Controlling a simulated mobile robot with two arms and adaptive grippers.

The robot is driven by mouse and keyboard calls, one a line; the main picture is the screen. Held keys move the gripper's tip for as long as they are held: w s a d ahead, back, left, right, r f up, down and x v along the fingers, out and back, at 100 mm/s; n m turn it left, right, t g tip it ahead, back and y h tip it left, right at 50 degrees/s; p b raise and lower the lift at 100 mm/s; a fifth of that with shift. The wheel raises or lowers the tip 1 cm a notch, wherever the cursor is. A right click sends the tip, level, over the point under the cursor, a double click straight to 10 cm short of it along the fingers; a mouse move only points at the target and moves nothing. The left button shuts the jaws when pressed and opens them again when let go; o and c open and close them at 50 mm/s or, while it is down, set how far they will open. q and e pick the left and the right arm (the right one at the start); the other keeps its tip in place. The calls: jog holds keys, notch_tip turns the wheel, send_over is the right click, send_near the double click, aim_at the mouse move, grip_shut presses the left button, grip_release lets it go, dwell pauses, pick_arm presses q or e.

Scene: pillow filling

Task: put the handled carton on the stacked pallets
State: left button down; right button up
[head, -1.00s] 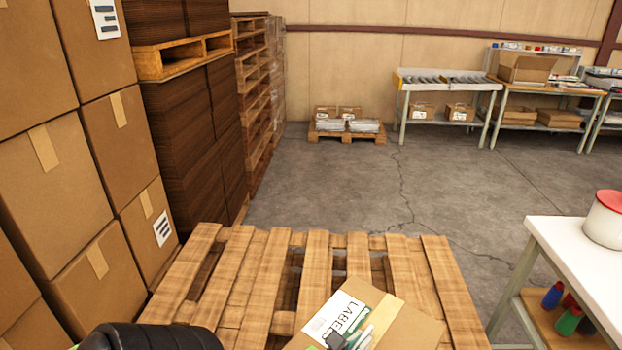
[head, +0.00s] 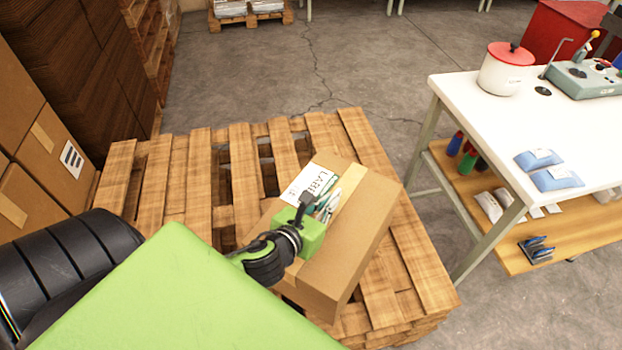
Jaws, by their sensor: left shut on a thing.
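The handled carton (head: 350,240) is a brown box with a tape strip and a white label reading "LABEL" on top. In the head view it is over the right part of the stacked pallets (head: 150,185), turned at an angle. I cannot tell whether it touches the slats. My left gripper (head: 306,208) is at the carton's top, shut on it. The wrist hides part of the carton's near left side. The pallets are wooden, with slats showing left of and behind the carton. My right gripper is not in view.
A white table (head: 470,110) with a red-lidded pot (head: 507,68) and a lower wooden shelf (head: 520,250) stands to the right. Stacked cartons (head: 40,150) are at the left.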

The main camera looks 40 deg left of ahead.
aim_at(340, 206)
pick_arm(q)
jog(key=w+f, duration=0.1)
jog(key=f, duration=0.1)
jog(key=w+f, duration=0.1)
jog(key=w, duration=0.1)
jog(key=shift+w+d+f, duration=0.15)
jog(key=shift+d+f, duration=0.2)
jog(key=shift+d, duration=0.05)
jog(key=shift+w+d+f, duration=0.15)
jog(key=shift+w+f, duration=0.35)
jog(key=shift+f, duration=0.15)
jog(key=shift+f+b, duration=0.4)
jog(key=shift+f, duration=1.2)
jog(key=c, duration=2.2)
grip_release()
jog(key=shift+s+f, duration=0.1)
jog(key=shift+f, duration=0.15)
jog(key=v, duration=1.2)
jog(key=shift+b, duration=0.3)
